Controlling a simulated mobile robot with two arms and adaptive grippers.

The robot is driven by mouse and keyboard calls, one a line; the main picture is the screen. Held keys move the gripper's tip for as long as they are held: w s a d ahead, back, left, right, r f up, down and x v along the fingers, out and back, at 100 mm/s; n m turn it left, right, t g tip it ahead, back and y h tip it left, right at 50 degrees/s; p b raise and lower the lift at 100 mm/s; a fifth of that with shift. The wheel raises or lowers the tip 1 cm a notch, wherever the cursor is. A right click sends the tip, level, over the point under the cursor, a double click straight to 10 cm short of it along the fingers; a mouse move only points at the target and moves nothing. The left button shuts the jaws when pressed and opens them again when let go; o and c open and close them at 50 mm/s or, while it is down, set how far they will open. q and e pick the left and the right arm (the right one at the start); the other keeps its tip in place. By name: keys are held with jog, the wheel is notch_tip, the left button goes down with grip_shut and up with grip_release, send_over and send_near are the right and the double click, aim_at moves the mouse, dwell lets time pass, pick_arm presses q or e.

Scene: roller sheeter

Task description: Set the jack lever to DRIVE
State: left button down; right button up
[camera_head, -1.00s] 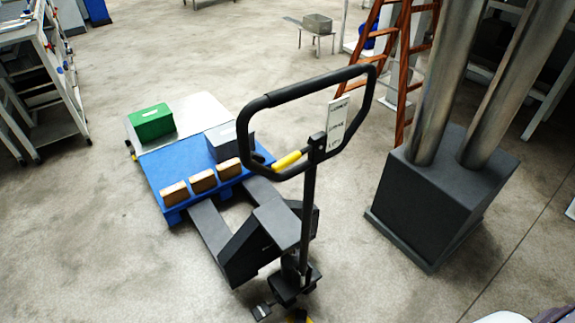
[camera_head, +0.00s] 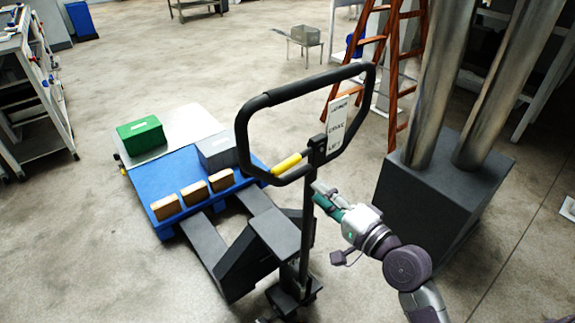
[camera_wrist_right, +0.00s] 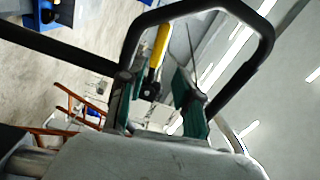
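The pallet jack's black handle loop (camera_head: 300,88) stands upright on its shaft. It also shows in the right wrist view (camera_wrist_right: 200,10). The yellow-gripped jack lever (camera_head: 287,163) sticks out to the left from the handle's hub. A white label plate (camera_head: 337,122) is above the hub; its small text is hard to read. My right gripper (camera_head: 322,194) is just right of the shaft, below the hub. In the right wrist view its fingers (camera_wrist_right: 155,100) are apart, with the yellow lever (camera_wrist_right: 157,48) seen beyond the gap. No contact is visible. My left gripper is not in view.
The jack's forks (camera_head: 205,240) run under a blue pallet (camera_head: 160,185) carrying a green box (camera_head: 141,135), a grey box (camera_head: 217,148) and brown blocks (camera_head: 193,193). A dark pedestal with metal columns (camera_head: 435,205) stands close right. An orange ladder (camera_head: 393,70) is behind.

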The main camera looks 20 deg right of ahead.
aim_at(289, 168)
jog(key=p+x, duration=0.2)
jog(key=x, duration=1)
jog(key=shift+f, duration=0.1)
grip_shut()
